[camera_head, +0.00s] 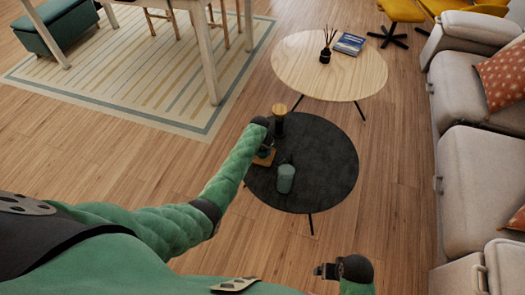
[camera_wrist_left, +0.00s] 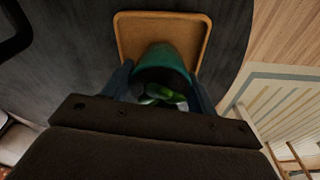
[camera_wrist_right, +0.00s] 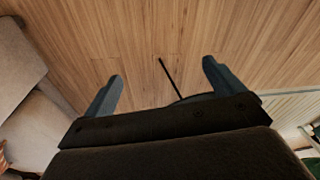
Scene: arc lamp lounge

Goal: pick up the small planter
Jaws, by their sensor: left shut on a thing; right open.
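The small planter (camera_wrist_left: 160,70) is a teal pot with green leaves, between the fingers of my left gripper (camera_wrist_left: 160,84) in the left wrist view. The gripper is shut on it. A square wooden tray (camera_wrist_left: 128,32) lies just beyond the pot; I cannot tell whether the pot touches it. In the head view my left gripper (camera_head: 264,143) is over the dark round table and its arm mostly hides the planter. The tray's edge (camera_head: 264,160) shows there. My right gripper (camera_wrist_right: 162,72) is open and empty above the floor; it also shows in the head view (camera_head: 322,271).
On the dark round table (camera_head: 325,150) stand a teal cup (camera_head: 285,179) and a dark object with a wooden top (camera_head: 279,109), close to my left gripper. A pale wood table (camera_head: 310,72) is behind. A grey sofa (camera_head: 470,185) lines the right side.

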